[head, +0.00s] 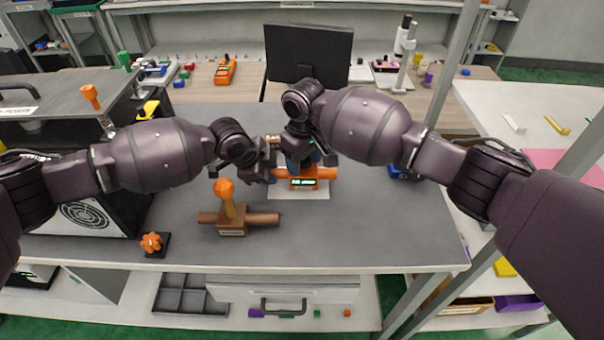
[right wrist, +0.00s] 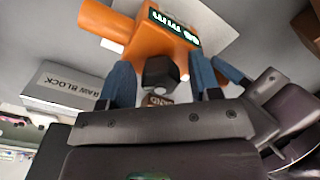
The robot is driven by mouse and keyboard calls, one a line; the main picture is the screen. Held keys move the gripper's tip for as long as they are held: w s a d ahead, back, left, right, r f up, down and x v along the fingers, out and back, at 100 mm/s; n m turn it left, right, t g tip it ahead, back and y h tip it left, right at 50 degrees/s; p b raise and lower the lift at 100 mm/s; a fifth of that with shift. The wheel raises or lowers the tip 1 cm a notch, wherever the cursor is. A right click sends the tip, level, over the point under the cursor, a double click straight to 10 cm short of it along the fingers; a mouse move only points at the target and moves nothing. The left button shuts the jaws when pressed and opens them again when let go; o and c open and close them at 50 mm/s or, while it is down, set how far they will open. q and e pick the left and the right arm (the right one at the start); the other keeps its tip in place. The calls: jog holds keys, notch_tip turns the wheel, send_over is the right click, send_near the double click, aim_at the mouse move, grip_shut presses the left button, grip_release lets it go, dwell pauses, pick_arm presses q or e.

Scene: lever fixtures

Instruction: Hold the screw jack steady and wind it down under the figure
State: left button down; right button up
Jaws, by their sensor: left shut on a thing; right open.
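The orange screw jack (head: 325,173) stands on a pale plate (head: 313,194) near the middle of the bench, with a lit display in mm (head: 302,183) on its front. It also shows at the top of the right wrist view (right wrist: 150,38). My left gripper (head: 270,174) is shut at the jack's left side; the exact grip is hidden. My right gripper (head: 303,163) is open over the jack. In the right wrist view its blue fingers (right wrist: 160,78) stand either side of a dark faceted knob (right wrist: 161,72); contact is unclear. I cannot make out the figure.
A brown fixture (head: 232,219) with an orange-knobbed lever stands front left of the jack. An orange knob on a dark base (head: 153,243) is near the front edge. A monitor (head: 308,52) stands behind. A blue object (head: 402,173) lies right; the bench's front right is clear.

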jog(key=shift+r, duration=0.1)
jog(key=shift+r, duration=2.45)
jog(key=shift+w+d+r, duration=0.1)
jog(key=shift+r, duration=0.05)
jog(key=m, duration=1.1)
jog(key=shift+f+m, duration=0.2)
jog(key=shift+m, duration=0.2)
jog(key=shift+f, duration=2.5)
